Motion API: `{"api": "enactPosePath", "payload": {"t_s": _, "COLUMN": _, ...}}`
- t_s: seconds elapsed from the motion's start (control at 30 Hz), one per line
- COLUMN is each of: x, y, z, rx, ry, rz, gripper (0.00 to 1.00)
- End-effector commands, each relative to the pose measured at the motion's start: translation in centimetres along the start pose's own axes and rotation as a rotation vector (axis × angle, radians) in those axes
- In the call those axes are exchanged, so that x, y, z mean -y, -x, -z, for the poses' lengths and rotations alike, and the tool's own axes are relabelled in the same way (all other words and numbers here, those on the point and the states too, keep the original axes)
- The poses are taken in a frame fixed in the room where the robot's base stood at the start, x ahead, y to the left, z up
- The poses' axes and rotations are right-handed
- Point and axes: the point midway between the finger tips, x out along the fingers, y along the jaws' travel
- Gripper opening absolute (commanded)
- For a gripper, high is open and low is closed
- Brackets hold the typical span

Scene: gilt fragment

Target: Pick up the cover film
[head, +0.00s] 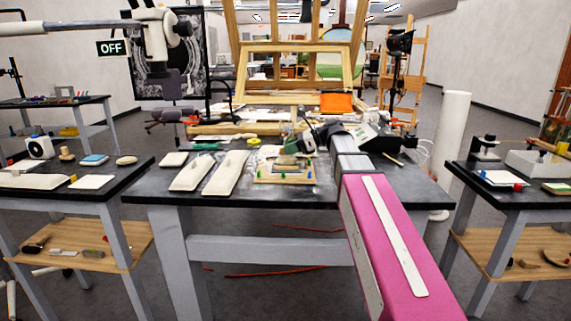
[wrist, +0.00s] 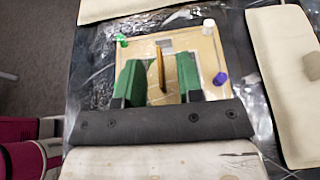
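A clear, crinkled film, which looks like the cover film (wrist: 92,84), shows in the wrist view as shiny patches around a pale wooden board (wrist: 205,40). Its full outline is hard to make out. The board has coloured pins at its corners, and in the head view it (head: 285,178) lies on the middle table. My gripper (wrist: 162,92) has green fingers over the board, spread apart. A thin gold-brown upright piece (wrist: 160,70) shows in the gap, apparently clear of both fingers. In the head view my gripper (head: 298,145) is small and partly hidden.
Long cream pads (head: 228,172) lie left of the board on the black table (head: 150,188). A pad (wrist: 285,80) also lies close to the right in the wrist view. An easel (head: 300,70) and clutter stand behind. Side tables hold small items.

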Motion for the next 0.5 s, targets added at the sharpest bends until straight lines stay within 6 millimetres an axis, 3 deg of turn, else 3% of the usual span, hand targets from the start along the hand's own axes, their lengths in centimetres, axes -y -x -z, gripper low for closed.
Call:
{"api": "enactPosePath", "payload": {"t_s": 0.2, "x": 0.01, "y": -0.12, "z": 0.0, "rx": 0.0, "ry": 0.0, "rz": 0.001, "gripper": 0.34}}
{"api": "enactPosePath", "payload": {"t_s": 0.3, "x": 0.01, "y": -0.11, "z": 0.0, "rx": 0.0, "ry": 0.001, "rz": 0.001, "gripper": 0.01}}
{"api": "enactPosePath", "payload": {"t_s": 0.5, "x": 0.01, "y": -0.1, "z": -0.01, "rx": 0.0, "ry": 0.001, "rz": 0.0, "gripper": 0.0}}
